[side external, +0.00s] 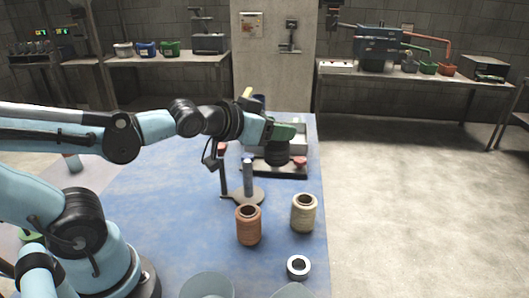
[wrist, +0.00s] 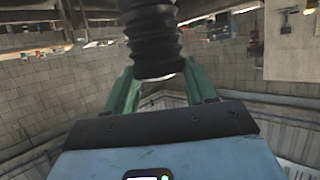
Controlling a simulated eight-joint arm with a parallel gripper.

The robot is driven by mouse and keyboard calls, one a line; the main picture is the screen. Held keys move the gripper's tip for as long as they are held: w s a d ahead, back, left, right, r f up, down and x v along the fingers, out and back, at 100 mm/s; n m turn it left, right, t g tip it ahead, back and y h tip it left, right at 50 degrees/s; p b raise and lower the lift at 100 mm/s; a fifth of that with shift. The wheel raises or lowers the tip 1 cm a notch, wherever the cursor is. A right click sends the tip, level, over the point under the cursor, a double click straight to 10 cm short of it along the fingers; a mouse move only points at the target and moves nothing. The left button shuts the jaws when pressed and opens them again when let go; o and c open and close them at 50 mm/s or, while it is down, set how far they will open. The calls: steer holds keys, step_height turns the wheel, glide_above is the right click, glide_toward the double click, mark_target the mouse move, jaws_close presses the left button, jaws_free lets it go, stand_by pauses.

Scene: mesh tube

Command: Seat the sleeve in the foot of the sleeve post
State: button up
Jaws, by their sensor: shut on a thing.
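My gripper (side external: 285,132) has green fingers and reaches over the far part of the blue table. It is shut on a black ribbed sleeve (side external: 277,154), which hangs below the fingers. In the wrist view the sleeve (wrist: 152,38) stands between the green fingers of my gripper (wrist: 163,88). A grey stand (side external: 242,196) to the left and nearer carries a grey post with a blue top (side external: 248,177) and a dark post with a red top (side external: 223,172). I cannot tell for certain which post is the sleeve post. The sleeve is clear of both posts.
A dark tray (side external: 285,173) with a red knob (side external: 299,162) lies below the sleeve. A brown spool (side external: 249,226), a cream spool (side external: 303,213) and a metal ring (side external: 298,267) stand nearer. Blue table (side external: 160,205) to the left of the stand is mostly bare.

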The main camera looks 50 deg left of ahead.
steer(key=n+y, duration=0.1)
steer(key=a+f+n+y, duration=0.1)
steer(key=f+n+y, duration=0.1)
steer(key=shift+w+a+f+g, duration=0.2)
steer(key=shift+w+a+g, duration=0.1)
steer(key=shift+a, duration=0.1)
steer(key=a+n+g+y, duration=0.4)
steer(key=n+y, duration=0.2)
steer(key=y, duration=0.1)
step_height(320, 180, up, 6)
steer(key=n+g+y, duration=0.3)
steer(key=n+g, duration=0.5)
steer(key=g, duration=0.1)
glide_above(250, 168)
step_height(250, 168, down, 18)
steer(key=shift+r, duration=0.15)
steer(key=o, duration=1.1)
